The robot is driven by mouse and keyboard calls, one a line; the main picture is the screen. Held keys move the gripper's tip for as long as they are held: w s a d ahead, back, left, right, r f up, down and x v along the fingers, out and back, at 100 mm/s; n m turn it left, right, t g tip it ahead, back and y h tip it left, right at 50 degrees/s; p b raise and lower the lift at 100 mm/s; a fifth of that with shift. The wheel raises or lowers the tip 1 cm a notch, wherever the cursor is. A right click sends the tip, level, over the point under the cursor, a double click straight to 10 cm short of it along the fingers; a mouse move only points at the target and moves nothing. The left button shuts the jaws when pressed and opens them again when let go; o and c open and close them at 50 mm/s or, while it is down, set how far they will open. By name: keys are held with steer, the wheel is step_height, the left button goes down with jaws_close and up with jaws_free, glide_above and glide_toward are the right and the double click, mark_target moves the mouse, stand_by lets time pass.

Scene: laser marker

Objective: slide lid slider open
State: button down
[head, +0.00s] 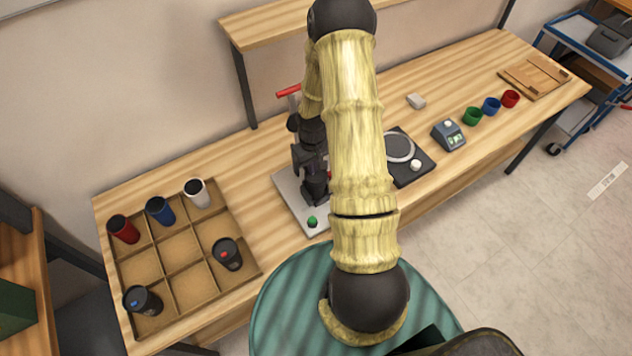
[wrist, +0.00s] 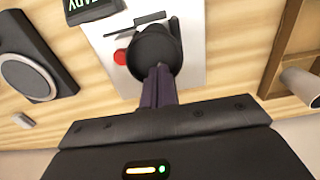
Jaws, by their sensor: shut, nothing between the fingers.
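In the wrist view a dark, round, cup-like thing (wrist: 152,48) stands over a pale plate (wrist: 188,22). It may be a lidded cup; I cannot make out a slider on it. My gripper (wrist: 160,74) has its fingers together, with the tips at the near edge of this dark thing, overlapping it in the picture. I cannot tell whether they touch it. In the head view my arm hides much of this spot, and only dark parts show above the grey base plate (head: 290,190).
A compartment tray (head: 160,240) holds red (head: 123,229), blue (head: 160,211) and white (head: 198,193) cups and two dark lidded cups.

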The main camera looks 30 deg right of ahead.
steer(key=shift+s+a, duration=0.6)
steer(key=shift+s, duration=0.05)
stand_by(1.3)
step_height(320, 180, up, 7)
steer(key=p, duration=0.5)
stand_by(0.8)
stand_by(0.3)
steer(key=s+a+r+t+b, duration=0.1)
steer(key=s+a+r+b, duration=0.1)
steer(key=s+a+r, duration=0.3)
steer(key=s+a+r+t+b, duration=0.1)
steer(key=s+a+r+b, duration=0.2)
steer(key=s+a+r, duration=0.3)
step_height(320, 180, up, 5)
steer(key=shift+a+f+t+b, duration=0.1)
steer(key=shift+a+t+b, duration=0.25)
steer(key=shift+a, duration=0.25)
stand_by(2.2)
